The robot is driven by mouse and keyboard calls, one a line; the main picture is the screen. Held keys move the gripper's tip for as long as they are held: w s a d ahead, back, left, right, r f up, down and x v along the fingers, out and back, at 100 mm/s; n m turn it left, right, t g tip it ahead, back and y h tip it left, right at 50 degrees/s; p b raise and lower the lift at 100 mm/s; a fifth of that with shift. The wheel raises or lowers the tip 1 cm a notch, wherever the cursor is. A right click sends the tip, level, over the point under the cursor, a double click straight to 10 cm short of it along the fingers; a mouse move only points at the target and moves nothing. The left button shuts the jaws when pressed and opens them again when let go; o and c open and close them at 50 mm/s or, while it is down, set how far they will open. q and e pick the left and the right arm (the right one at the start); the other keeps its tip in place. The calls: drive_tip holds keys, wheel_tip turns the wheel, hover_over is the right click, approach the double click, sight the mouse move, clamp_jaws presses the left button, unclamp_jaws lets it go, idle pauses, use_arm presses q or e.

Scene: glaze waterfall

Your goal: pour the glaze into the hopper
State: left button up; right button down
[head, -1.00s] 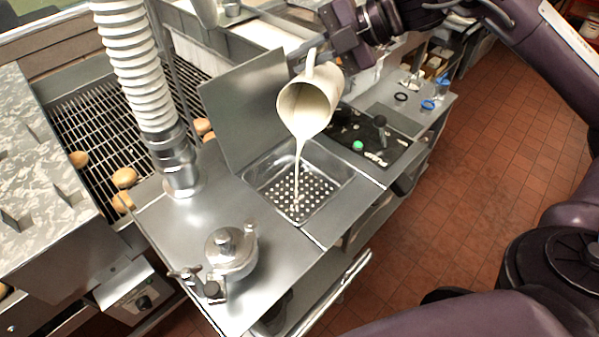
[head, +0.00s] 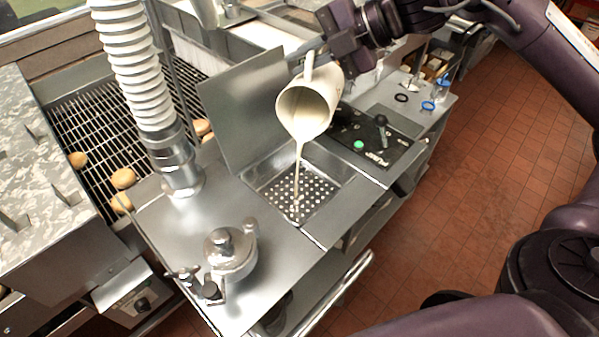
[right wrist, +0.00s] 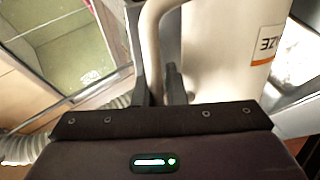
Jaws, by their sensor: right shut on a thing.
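A cream-white pitcher (head: 318,92) is tilted far over above the hopper (head: 335,192), its mouth facing down and toward me. A thin stream of pale glaze (head: 298,165) runs from its lip into the open hopper. It lands on the perforated strainer plate (head: 305,186) inside. My right gripper (head: 318,50) is shut on the pitcher's handle. The right wrist view shows the handle (right wrist: 152,40) between the fingers (right wrist: 165,85) and part of a label on the pitcher's side (right wrist: 225,50). How much glaze is left inside is hidden. My left gripper is not in view.
The hopper's lid (head: 245,110) stands open behind it. A white ribbed hose (head: 135,65) rises at left. A metal lidded fitting (head: 232,250) sits in front. A black panel with a green button (head: 358,145) is at right. A wire conveyor (head: 95,130) carries round pastries.

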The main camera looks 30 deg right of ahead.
sight(294, 84)
drive_tip(key=shift+s+a+f+n+t+h+b, duration=0.35)
drive_tip(key=shift+s+a+b, duration=0.35)
drive_tip(key=shift+b, duration=0.3)
idle(0.8)
drive_tip(key=shift+s+a+f+b, duration=0.1)
drive_tip(key=shift+a+f+b, duration=0.05)
drive_tip(key=shift+f+b, duration=0.2)
drive_tip(key=shift+s+a+f+n+t+h+b, duration=0.3)
drive_tip(key=shift+f+b, duration=0.2)
drive_tip(key=shift+b, duration=0.25)
